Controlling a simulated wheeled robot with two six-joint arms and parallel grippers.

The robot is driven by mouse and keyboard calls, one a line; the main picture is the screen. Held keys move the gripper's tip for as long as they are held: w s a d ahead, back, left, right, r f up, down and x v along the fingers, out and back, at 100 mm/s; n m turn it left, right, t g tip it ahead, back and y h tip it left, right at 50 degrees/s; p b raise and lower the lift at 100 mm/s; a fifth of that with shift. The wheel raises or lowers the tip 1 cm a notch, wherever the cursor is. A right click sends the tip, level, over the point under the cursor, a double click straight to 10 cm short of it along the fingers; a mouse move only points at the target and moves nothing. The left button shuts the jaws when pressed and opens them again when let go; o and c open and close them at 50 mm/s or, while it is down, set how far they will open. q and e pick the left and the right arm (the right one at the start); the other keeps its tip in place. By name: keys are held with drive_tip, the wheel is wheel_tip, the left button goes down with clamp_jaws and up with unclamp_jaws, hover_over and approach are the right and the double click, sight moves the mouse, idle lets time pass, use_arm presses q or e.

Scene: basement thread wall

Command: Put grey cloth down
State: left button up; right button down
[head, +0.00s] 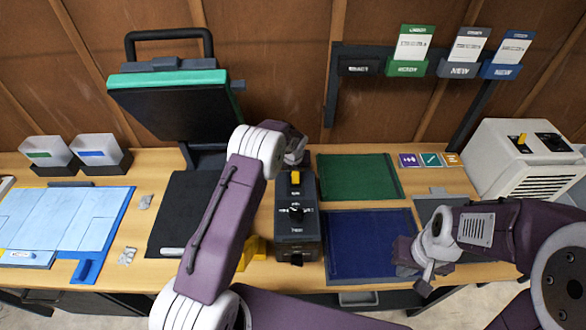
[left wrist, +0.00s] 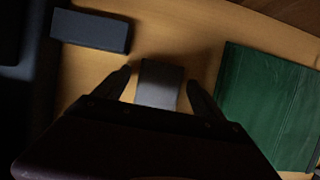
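A dark grey piece that looks like the grey cloth (head: 404,248) shows at the right edge of the blue mat (head: 365,240), beside my right gripper (head: 432,277). The right gripper is low over the table's front; I cannot tell whether it touches or holds the piece.
The black control box (head: 296,222) with a yellow switch stands mid-table. A green mat (head: 355,178) lies behind the blue mat. A grey mat (head: 438,204) lies at the right, before a cream machine (head: 525,160). A black press-like device (head: 175,105) stands back left, a blue-edged board (head: 65,225) at left.

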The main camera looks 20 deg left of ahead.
use_arm(q)
drive_tip(key=shift+r, duration=0.5)
drive_tip(key=v, duration=1.1)
drive_tip(key=shift+s+d+r, duration=0.1)
drive_tip(key=shift+s, duration=0.05)
